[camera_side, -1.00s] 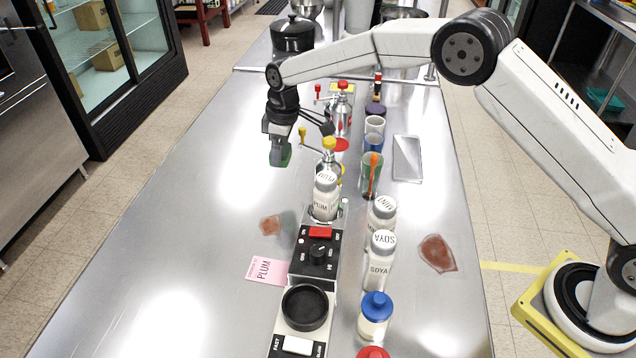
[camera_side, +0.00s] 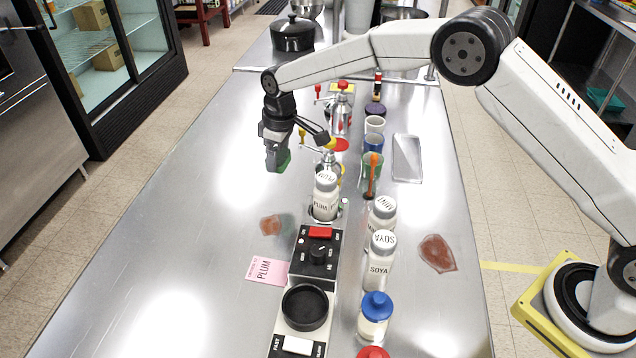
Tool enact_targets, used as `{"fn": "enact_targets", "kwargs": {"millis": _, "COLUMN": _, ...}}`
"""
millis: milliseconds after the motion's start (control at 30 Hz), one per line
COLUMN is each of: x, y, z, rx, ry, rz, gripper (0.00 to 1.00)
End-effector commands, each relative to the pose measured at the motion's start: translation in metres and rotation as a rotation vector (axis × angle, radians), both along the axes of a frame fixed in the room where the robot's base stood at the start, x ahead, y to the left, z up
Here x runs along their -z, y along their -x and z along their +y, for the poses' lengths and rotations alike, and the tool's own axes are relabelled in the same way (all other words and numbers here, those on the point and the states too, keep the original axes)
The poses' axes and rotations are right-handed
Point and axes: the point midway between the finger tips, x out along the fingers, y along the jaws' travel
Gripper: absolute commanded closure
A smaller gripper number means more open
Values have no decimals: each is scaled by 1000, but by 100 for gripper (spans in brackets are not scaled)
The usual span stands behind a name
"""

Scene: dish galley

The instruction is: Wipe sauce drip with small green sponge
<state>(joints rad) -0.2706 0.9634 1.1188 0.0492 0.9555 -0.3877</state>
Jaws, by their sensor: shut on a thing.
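My gripper (camera_side: 276,160) hangs above the left half of the steel counter, shut on the small green sponge (camera_side: 284,163). Only an edge of the sponge shows past the jaws. A reddish-brown sauce smear (camera_side: 270,225) lies on the counter left of the PLUM bottle, nearer the camera than the gripper, with a faint greenish patch at its right side. A second, larger brown-red smear (camera_side: 436,253) lies on the right, beside the SOYA bottle (camera_side: 380,258). A brown drip (camera_side: 372,172) runs down the front of a greenish cup (camera_side: 366,182).
The PLUM bottle (camera_side: 326,196) stands at the far end of a black control box (camera_side: 317,252). A pink PLUM card (camera_side: 267,269) lies left of it. Pump dispensers (camera_side: 341,112) and cups stand behind. A flat tray (camera_side: 407,158) lies right. The counter's left side is clear.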

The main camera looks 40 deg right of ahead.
Motion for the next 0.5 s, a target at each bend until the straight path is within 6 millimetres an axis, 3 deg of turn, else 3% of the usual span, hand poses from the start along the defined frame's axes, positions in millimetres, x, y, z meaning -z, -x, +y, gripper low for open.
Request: {"fn": "enact_targets", "kwargs": {"millis": 500, "x": 11, "y": 26, "z": 30, "rx": 423, "ry": 5, "rz": -1, "gripper": 65}}
